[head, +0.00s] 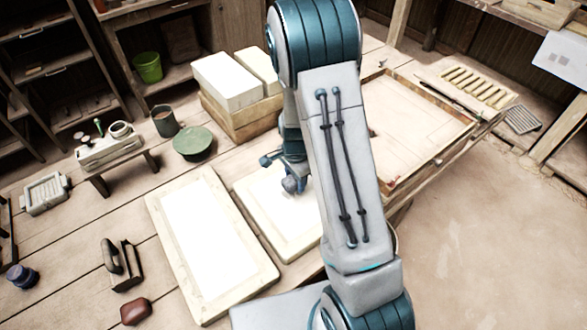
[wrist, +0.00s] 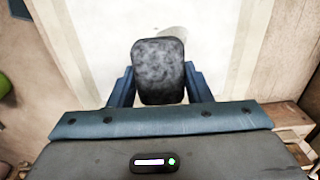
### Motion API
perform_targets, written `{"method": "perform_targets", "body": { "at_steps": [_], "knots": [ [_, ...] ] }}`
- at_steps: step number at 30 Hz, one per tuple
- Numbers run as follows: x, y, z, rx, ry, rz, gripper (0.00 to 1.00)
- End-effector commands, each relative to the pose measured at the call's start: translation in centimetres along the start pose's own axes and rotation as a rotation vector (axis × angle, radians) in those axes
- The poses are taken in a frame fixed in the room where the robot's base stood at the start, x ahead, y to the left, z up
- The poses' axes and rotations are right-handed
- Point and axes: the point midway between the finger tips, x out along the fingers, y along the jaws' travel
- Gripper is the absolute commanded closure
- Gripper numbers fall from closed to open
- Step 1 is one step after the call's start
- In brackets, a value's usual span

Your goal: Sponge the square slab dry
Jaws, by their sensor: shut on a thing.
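The square slab (head: 274,200) is white in a pale frame, partly hidden behind my arm in the head view. Its white face also shows in the wrist view (wrist: 105,45). My gripper (head: 290,182) is over this slab. It is shut on a dark grey mottled sponge (wrist: 158,70), which sits between the two blue fingers. A faint grey patch (wrist: 174,33) shows on the white face just past the sponge; I cannot tell whether it is damp or shadow. I cannot tell whether the sponge touches the slab.
A longer framed white slab (head: 205,240) lies to the left. A green round lidded pot (head: 193,143), a dark cup (head: 165,121) and stacked white blocks (head: 228,80) stand behind. A large wooden board (head: 420,125) lies right of my arm. A black-handled tool (head: 122,265) lies front left.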

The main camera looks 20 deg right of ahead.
Motion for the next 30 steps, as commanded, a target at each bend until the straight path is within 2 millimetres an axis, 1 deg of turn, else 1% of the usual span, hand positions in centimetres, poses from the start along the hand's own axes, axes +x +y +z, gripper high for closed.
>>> {"method": "perform_targets", "body": {
  "at_steps": [1, 3, 9, 26, 30],
  "knots": [
    [-0.8, 0.0, 0.0, 0.001, 0.0, 0.0, 0.8],
    [-1.5, 0.0, -0.1, 0.002, 0.0, 0.0, 0.8],
    [-2.5, 0.1, -0.2, 0.004, 0.0, 0.0, 0.8],
    [-2.5, 0.1, -0.2, 0.002, 0.0, 0.0, 0.8],
    [-2.5, 0.0, -0.1, -0.072, -0.001, 0.0, 0.8]
  ]
}}
